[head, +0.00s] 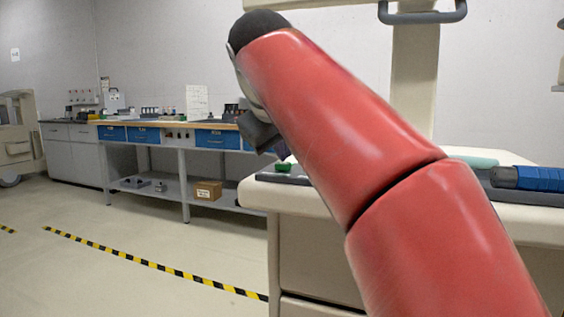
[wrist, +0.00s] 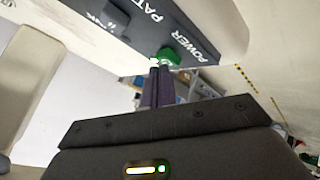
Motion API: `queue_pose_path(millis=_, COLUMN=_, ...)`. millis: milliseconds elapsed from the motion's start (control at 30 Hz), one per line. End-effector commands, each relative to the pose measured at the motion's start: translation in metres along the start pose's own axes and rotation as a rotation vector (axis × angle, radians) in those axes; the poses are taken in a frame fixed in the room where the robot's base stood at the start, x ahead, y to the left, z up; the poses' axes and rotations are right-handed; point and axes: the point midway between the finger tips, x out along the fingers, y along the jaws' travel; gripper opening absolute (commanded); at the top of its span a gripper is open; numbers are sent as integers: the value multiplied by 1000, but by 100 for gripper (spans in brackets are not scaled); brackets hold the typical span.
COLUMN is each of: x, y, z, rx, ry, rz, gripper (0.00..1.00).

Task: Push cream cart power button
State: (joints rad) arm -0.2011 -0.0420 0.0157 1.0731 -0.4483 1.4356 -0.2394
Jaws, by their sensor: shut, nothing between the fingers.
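The cream cart (head: 258,196) stands at the right in the head view, partly hidden behind my red arm. Its green power button (head: 284,167) sits on a dark panel at the cart top's near-left corner. In the wrist view the green button (wrist: 170,56) is beside the word POWER on the dark panel (wrist: 140,32). My gripper (wrist: 159,64) is shut and empty, its fingertips right at the button. I cannot tell whether they touch it. In the head view my gripper (head: 279,153) shows only partly, just above the button.
A blue rolled item (head: 540,178) lies on the cart top to the right. The cart's upright post (head: 414,80) with a grey handle rises behind my arm. A workbench (head: 160,133) with blue drawers stands along the back wall. The floor at left is open, with yellow-black tape.

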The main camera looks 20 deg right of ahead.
Motion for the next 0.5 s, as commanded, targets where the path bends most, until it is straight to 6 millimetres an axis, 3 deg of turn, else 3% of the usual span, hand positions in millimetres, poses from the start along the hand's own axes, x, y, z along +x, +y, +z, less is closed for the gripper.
queue_pose_path(millis=500, x=-1, y=1, z=0, rx=0, ry=-1, rz=0, gripper=0)
